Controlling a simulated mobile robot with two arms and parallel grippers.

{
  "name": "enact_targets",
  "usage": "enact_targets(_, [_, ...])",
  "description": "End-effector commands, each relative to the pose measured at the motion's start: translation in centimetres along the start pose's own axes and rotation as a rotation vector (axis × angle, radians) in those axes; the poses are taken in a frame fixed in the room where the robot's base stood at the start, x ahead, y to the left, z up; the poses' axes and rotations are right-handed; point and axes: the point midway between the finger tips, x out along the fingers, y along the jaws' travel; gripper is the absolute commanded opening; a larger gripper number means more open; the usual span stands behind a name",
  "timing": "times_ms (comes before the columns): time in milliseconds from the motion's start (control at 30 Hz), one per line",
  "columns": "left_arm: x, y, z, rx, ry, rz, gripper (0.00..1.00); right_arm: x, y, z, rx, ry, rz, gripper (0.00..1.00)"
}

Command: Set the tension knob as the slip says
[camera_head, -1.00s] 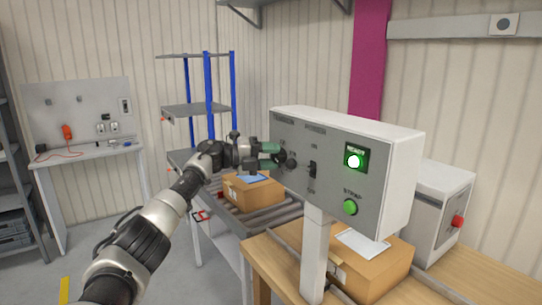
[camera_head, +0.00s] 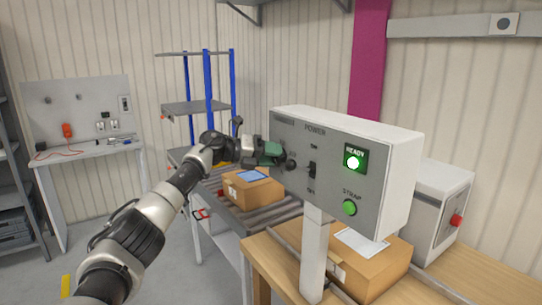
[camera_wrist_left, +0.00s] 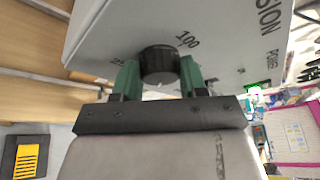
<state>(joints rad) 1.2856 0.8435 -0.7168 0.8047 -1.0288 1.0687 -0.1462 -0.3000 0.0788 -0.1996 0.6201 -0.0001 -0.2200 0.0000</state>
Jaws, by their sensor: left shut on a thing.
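The black tension knob (camera_wrist_left: 160,62) is on the face of the grey control box (camera_head: 338,163). My left gripper (camera_wrist_left: 159,78) is shut on it, one green finger on each side. The number 100 is printed beside the knob; another marking is partly hidden by a finger. The knob's pointer cannot be made out. In the head view my left gripper (camera_head: 276,156) reaches the panel's left part at the knob (camera_head: 291,166). A white slip (camera_head: 362,242) lies on the near carton and a bluish sheet (camera_head: 254,175) on the farther one; neither is readable. My right gripper is out of view.
The near carton (camera_head: 375,270) sits below the box, the farther carton (camera_head: 255,195) on the roller conveyor. A post (camera_head: 314,255) carries the box.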

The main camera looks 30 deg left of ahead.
Motion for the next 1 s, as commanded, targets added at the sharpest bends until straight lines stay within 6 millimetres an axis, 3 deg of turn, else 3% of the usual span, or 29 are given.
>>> enact_targets(200, [0.1, 0.2, -0.1, -0.002, 0.004, 0.002, 0.19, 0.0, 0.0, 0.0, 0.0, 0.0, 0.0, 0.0])
enact_targets(233, [0.1, 0.2, -0.2, -0.002, 0.004, 0.002, 0.47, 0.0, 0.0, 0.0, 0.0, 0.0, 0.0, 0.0])
enact_targets(367, [0.1, 0.1, -0.1, -0.002, 0.003, 0.001, 0.67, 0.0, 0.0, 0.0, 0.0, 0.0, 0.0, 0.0])
enact_targets(733, [-0.6, 0.2, -0.1, -0.001, 0.0, 0.001, 0.68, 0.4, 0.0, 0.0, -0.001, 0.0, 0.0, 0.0])
enact_targets(1000, [-5.5, 0.5, -0.2, 0.0, -0.002, 0.003, 0.68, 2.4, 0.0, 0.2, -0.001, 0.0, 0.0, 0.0])
